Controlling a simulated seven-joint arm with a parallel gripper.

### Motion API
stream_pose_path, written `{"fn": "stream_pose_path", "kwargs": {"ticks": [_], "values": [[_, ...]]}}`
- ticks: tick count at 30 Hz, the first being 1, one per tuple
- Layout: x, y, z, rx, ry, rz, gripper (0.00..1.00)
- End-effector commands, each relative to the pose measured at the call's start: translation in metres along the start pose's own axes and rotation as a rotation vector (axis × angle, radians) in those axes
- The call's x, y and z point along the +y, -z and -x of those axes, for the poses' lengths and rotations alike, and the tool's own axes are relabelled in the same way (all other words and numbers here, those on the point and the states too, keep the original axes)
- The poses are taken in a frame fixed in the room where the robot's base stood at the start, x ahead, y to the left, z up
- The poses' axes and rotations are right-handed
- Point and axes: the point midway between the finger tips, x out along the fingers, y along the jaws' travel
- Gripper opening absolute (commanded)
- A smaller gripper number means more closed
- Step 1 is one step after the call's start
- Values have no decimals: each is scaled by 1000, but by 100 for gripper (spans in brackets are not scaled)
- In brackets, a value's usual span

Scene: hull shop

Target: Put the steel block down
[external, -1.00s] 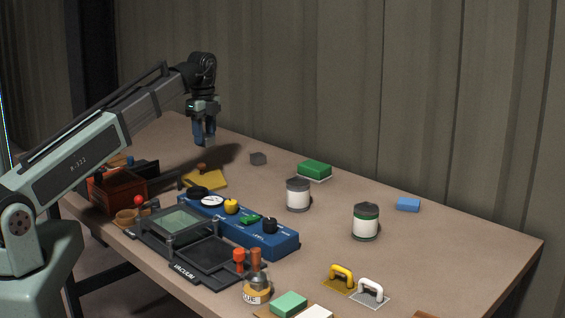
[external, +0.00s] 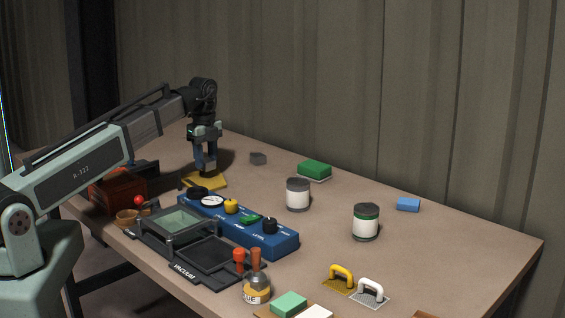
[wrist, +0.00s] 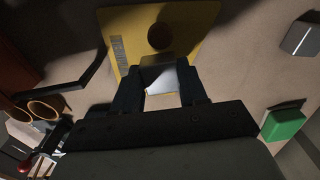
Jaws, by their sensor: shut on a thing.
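My gripper (external: 206,168) points straight down and is shut on the steel block (external: 209,166), a small grey piece between the fingertips. In the wrist view the block (wrist: 161,82) shows between the dark fingers, partly hidden, with a bright lit area. The plate (external: 217,183) lies on the table just under the gripper in the external view. I cannot tell whether the block touches anything.
A grey block (external: 258,158) and a green pad (external: 314,169) lie to the right. The blue control panel (external: 250,230) is in front, the red box (external: 118,187) to the left. Two cans (external: 298,195) stand further right. Bare table lies between the plate and grey block.

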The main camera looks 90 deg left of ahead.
Motion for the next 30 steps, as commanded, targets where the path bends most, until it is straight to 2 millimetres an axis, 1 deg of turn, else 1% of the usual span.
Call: {"fn": "stream_pose_path", "kwargs": {"ticks": [3, 7, 20, 21, 28, 30], "values": [[1, 0, -14, 0, -2, 0, 0], [1, 0, -26, 0, -1, 0, 0], [0, 0, -30, 0, -1, 0, 0], [0, 0, -30, 0, -1, 0, 46], [0, 0, -30, 0, -1, 0, 68], [0, 0, -30, 0, -1, 0, 68]]}}
